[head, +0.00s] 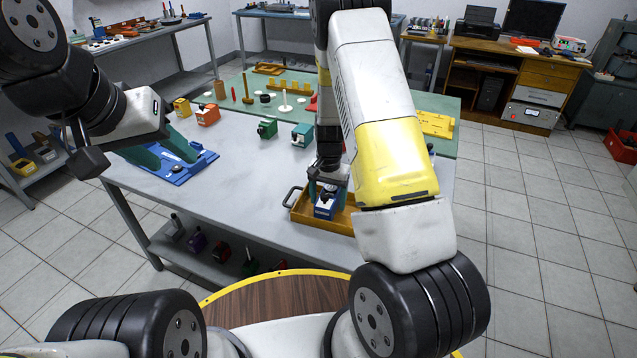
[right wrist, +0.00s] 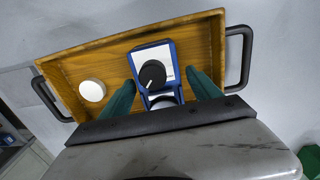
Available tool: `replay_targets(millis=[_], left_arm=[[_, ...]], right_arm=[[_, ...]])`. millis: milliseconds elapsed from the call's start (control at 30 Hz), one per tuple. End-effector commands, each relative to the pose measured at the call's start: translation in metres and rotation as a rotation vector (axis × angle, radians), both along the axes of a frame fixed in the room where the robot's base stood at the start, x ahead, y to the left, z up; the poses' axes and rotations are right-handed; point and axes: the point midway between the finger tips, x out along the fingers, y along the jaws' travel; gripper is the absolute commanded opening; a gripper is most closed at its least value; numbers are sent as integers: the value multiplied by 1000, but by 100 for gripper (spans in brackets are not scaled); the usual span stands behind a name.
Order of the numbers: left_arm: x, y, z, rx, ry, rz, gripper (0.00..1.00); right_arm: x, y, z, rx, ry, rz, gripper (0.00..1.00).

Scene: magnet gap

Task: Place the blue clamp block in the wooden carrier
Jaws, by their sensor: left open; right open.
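The blue clamp block (head: 325,207) has a white top and a black knob. It is in the wooden carrier (head: 300,208), a shallow wooden tray with dark handles. In the right wrist view the block (right wrist: 167,54) sits within the walls of the carrier (right wrist: 200,32). My right gripper (right wrist: 163,88) is open, its green fingers on either side of the block with a narrow gap visible on the right. In the head view my right arm hides much of the carrier. My left gripper (head: 178,160) is open and empty above a blue fixture (head: 205,160) at the table's left.
A white round piece (right wrist: 92,90) is in the carrier beside the block. Green (head: 267,128), teal (head: 302,134) and orange (head: 207,115) blocks stand further back on the table. The grey tabletop (head: 240,175) between the blue fixture and the carrier is clear.

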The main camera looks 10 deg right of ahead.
Motion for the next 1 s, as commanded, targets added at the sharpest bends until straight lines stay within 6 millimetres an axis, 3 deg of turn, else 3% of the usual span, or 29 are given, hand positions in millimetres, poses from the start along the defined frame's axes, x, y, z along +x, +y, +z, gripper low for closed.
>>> replay_targets(millis=[300, 733, 867, 1000], left_arm=[[0, 0, 0, 0, 0, 0, 45], [0, 0, 0, 0, 0, 0, 45], [0, 0, 0, 0, 0, 0, 45], [0, 0, 0, 0, 0, 0, 45]], right_arm=[[2, 0, 70, 1, -6, 1, 72], [-4, 2, 130, 25, -26, 15, 72], [-22, 7, 179, 82, -87, 64, 72], [-57, 13, 241, 139, -185, 156, 72]])
